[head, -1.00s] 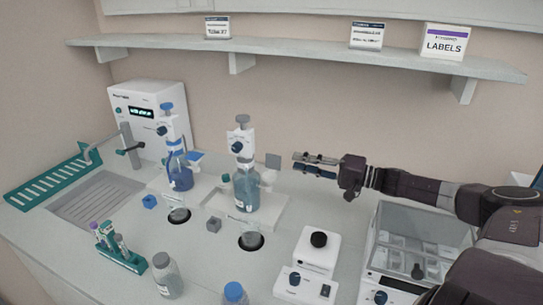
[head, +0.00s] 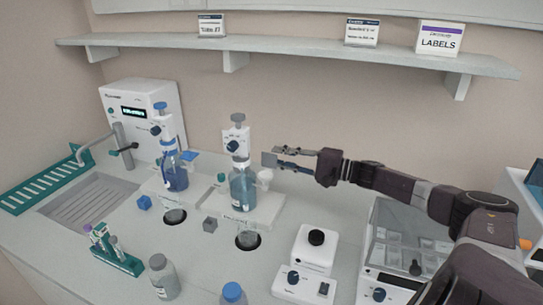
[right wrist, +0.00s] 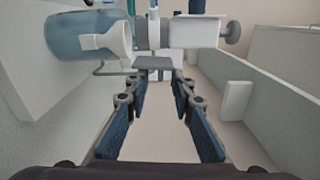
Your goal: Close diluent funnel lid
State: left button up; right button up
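In the right wrist view (right wrist: 157,88) the lid (right wrist: 153,63) appears just beyond and between the fingertips; contact is unclear. The funnel (right wrist: 117,38) shows at upper left there. My left gripper is out of view.
A second bottle (head: 174,173) with a blue lid (head: 189,156) stands to the left. The wall shelf (head: 330,60) runs above. A white device with a black knob (head: 316,238) and a balance (head: 395,240) stand below my right arm.

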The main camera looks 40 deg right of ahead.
aim_at(271, 155)
jog(key=shift+x, duration=1.65)
grip_shut()
